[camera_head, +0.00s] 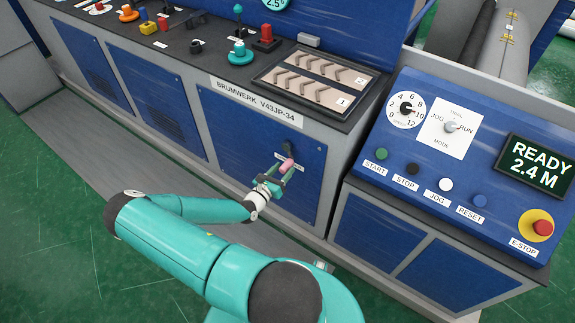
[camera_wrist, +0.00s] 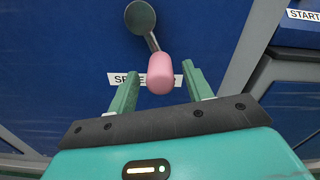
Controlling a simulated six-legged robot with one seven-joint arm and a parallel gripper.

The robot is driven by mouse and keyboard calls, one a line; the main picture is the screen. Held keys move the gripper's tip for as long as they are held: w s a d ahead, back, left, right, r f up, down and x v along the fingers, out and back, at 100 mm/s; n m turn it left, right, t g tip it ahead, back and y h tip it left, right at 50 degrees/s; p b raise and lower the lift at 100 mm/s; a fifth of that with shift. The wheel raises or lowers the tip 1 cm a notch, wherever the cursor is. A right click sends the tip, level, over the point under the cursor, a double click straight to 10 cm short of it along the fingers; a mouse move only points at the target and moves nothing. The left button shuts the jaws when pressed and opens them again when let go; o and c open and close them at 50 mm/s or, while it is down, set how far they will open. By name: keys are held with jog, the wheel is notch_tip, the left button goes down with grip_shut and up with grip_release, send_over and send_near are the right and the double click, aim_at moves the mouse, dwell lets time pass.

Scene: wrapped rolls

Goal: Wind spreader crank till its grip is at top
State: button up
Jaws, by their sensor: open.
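The spreader crank sits on the blue front panel of the machine. Its round grey hub (camera_wrist: 140,17) is at the top in the wrist view, and a short arm runs down from it to the pink grip (camera_wrist: 161,74). In the wrist view the grip hangs below the hub and slightly right, over a white label (camera_wrist: 120,79) that it partly hides. In the head view the pink grip (camera_head: 286,165) is at my gripper. My gripper (camera_wrist: 157,84) is open, with one green finger on each side of the grip and gaps showing. It also shows in the head view (camera_head: 277,175).
The control panel (camera_head: 470,160) to the right has a dial, a mode switch, several buttons, a red E-stop and a screen reading READY 2.4 M. Above the crank, the worktop holds a tray (camera_head: 262,82) with numbered strips. Green floor lies in front.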

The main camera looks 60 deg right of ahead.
aim_at(288, 166)
jog(key=shift+s+d, duration=0.15)
jog(key=shift+d, duration=0.75)
jog(key=shift+s+d, duration=0.15)
jog(key=shift+d, duration=0.7)
jog(key=shift+c, duration=0.4)
grip_shut()
jog(key=shift+s+a+n, duration=0.1)
jog(key=shift+a+n, duration=0.05)
jog(key=shift+n, duration=0.25)
